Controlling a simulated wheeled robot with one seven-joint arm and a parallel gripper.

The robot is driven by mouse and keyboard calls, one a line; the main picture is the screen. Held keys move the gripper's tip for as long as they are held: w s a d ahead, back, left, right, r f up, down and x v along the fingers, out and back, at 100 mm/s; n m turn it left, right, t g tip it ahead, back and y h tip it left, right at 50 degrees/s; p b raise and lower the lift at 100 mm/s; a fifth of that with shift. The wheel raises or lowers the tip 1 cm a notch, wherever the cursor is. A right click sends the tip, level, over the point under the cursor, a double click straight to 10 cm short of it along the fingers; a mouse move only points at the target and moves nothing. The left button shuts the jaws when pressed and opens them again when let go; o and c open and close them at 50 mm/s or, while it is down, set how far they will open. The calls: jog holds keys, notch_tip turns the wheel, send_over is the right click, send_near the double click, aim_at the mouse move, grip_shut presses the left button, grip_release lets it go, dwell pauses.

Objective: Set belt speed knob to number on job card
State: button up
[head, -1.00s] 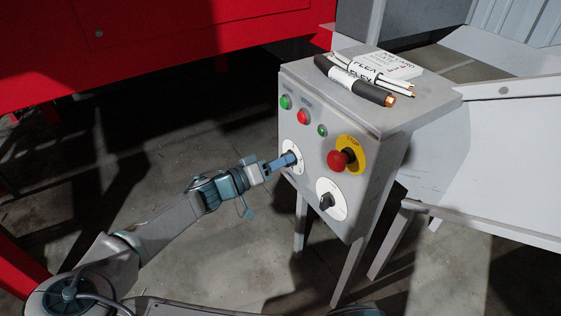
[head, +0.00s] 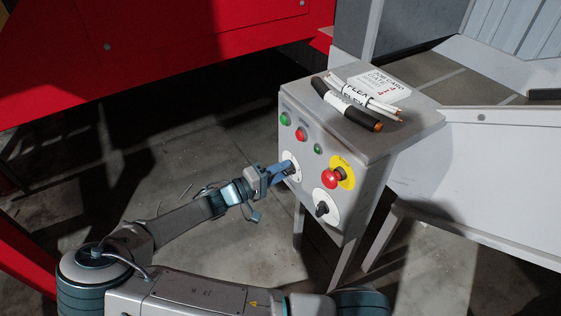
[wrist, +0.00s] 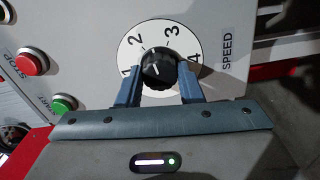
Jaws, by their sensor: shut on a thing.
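The speed knob (wrist: 158,70) is black and ribbed, on a white dial (wrist: 128,48) numbered 1 to 4 and labelled SPEED. In the wrist view, my gripper (wrist: 158,90) has one blue finger on each side of the knob and is shut on it. The white mark on the knob shows, but the number it points at is hard to tell. In the head view, my gripper (head: 287,169) is at the upper dial (head: 296,175), partly covering it. The job card (head: 383,83) lies on top of the control box; its red digits are too small to read surely.
The box (head: 372,185) also carries green and red buttons, a red stop button (head: 331,177) on a yellow plate, and a lower dial knob (head: 322,209). A white chute (head: 480,180) stands to the right.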

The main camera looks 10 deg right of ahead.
jog(key=shift+n+p, duration=5.35)
jog(key=shift+n, duration=2.65)
jog(key=shift+f+n, duration=0.1)
jog(key=shift+n, duration=0.2)
jog(key=o, duration=1)
jog(key=shift+c, duration=0.2)
jog(key=b+v, duration=0.1)
jog(key=v, duration=1.3)
jog(key=shift+d, duration=0.1)
